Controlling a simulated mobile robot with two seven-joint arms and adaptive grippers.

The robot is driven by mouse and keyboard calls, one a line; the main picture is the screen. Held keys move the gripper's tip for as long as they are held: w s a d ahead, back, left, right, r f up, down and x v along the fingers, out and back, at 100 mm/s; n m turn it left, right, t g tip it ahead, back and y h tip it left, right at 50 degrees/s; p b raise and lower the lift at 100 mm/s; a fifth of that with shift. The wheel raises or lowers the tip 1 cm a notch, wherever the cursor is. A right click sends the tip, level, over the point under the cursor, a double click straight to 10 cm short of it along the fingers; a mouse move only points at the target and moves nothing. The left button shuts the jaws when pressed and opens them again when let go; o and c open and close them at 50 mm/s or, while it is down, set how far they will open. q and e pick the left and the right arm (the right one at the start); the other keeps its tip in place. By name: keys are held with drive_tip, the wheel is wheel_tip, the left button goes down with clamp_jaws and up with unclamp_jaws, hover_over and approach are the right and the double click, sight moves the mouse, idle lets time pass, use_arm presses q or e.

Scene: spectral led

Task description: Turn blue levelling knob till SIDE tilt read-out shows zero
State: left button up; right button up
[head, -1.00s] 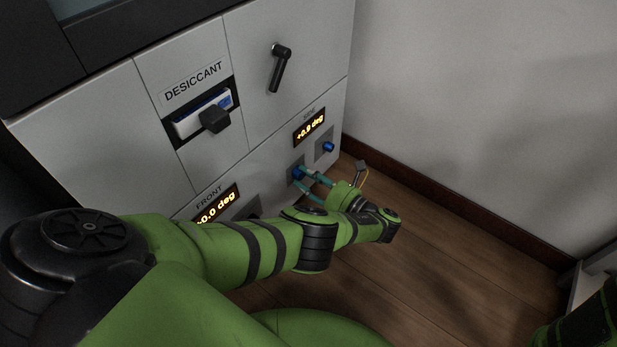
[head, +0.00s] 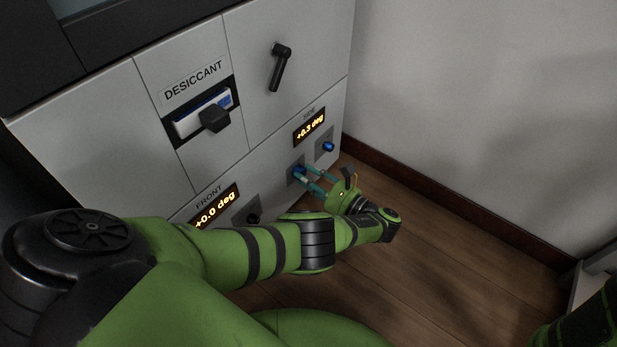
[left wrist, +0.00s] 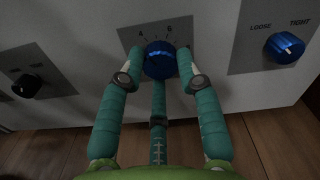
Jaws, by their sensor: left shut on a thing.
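The blue levelling knob (left wrist: 158,62) sits on a grey plate low on the cabinet front; in the head view the knob (head: 298,171) is partly hidden by my fingers. My left gripper (head: 308,180) is shut on it, with teal fingers on both sides and one below in the left wrist view (left wrist: 159,80). The SIDE read-out (head: 310,127) above shows about +0.3 deg in yellow digits. My right gripper is not in view; a green part at the lower right edge is mine.
A second blue knob (left wrist: 284,46), marked LOOSE and TIGHT, is to the right. The FRONT read-out (head: 217,206) shows +0.0 deg, with a black knob (head: 254,218) beside it. A DESICCANT drawer (head: 203,113) and black lever handle (head: 279,67) are above. Wooden floor lies right.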

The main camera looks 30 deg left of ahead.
use_arm(q)
drive_tip(key=shift+s+a+f+n, duration=0.1)
drive_tip(key=shift+a+f+n, duration=0.1)
drive_tip(key=shift+n, duration=0.6)
drive_tip(key=o, duration=1.1)
drive_tip(key=shift+o, duration=0.2)
drive_tip(key=shift+d, duration=0.1)
drive_tip(key=shift+r, duration=0.1)
drive_tip(key=shift+d, duration=0.1)
